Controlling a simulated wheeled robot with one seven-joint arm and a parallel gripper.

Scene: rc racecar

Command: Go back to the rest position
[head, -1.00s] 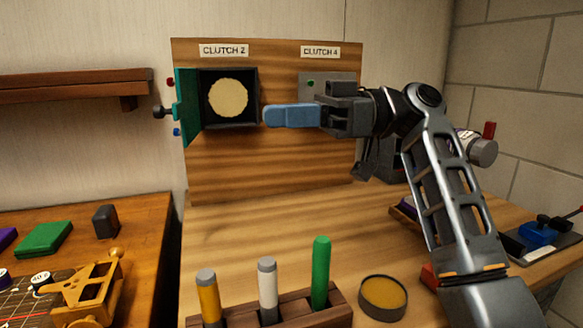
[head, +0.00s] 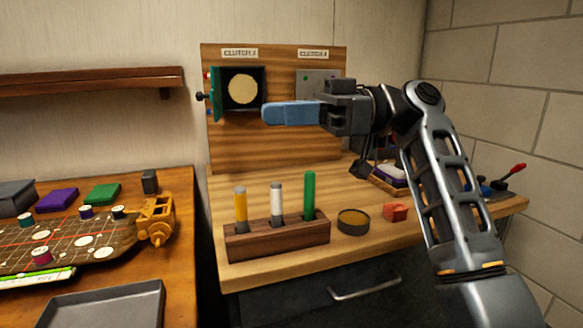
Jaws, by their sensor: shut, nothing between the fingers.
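My gripper (head: 292,113) is in the head view with its blue fingers together, pointing left. Nothing shows between the fingers. My arm reaches up from the lower right and bends at the top. In the picture, the gripper overlaps the wooden panel (head: 240,150), which stands at the back of the workbench. The panel has a clutch 2 box (head: 243,90) with a teal door (head: 215,95) swung open and a pale disc inside. Part of the clutch 4 plate (head: 308,84) is hidden behind my gripper.
A wooden rack (head: 275,238) with three upright markers stands at the bench's front edge. A round tin (head: 353,221) and a red block (head: 395,212) lie beside it. A second table (head: 185,235) at left holds a game board (head: 85,247) and a grey tray (head: 105,305). A gap separates the tables.

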